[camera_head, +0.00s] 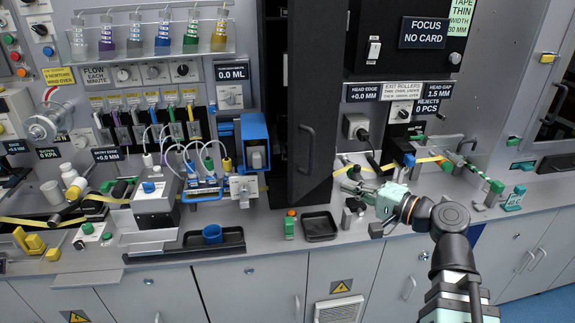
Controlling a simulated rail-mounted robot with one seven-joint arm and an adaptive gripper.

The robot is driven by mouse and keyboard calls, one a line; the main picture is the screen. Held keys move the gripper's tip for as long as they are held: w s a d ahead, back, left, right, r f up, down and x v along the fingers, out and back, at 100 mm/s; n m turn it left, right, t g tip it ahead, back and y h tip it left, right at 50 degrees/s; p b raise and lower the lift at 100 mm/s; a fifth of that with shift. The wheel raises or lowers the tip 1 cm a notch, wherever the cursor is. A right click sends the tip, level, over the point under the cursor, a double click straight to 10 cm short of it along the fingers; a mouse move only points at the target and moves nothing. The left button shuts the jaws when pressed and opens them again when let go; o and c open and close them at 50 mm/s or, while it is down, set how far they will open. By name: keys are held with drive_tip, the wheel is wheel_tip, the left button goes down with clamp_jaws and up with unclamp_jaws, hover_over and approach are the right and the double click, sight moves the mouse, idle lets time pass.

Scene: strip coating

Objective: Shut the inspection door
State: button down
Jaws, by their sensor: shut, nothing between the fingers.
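The inspection door (320,80) is a tall dark panel in the middle of the camera_head view. It stands open at an angle, with a dark cabinet interior (272,60) showing to its left. I cannot tell whether the fingertips touch the door.
Below the door, a black tray (319,226) and a green block with an orange top (290,224) sit on the counter. A blue-fronted unit (254,145) stands left of the opening. Rollers and yellow strip (430,159) lie right of my gripper.

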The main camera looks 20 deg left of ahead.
drive_tip(key=shift+s+a+r+m+y+p, duration=0.1)
drive_tip(key=shift+a+r+m+y+p, duration=0.15)
drive_tip(key=shift+r, duration=0.25)
drive_tip(key=shift+a+r+m+y+p, duration=0.1)
drive_tip(key=shift+r+m+y+p, duration=0.2)
drive_tip(key=shift+r, duration=0.2)
drive_tip(key=shift+a+p, duration=0.1)
drive_tip(key=shift+p, duration=0.3)
drive_tip(key=p, duration=1.3)
approach(293, 158)
drive_tip(key=x, duration=0.6)
drive_tip(key=shift+r, duration=0.2)
drive_tip(key=shift+w+a+f, duration=0.1)
drive_tip(key=shift+w+a, duration=0.15)
drive_tip(key=shift+a, duration=0.3)
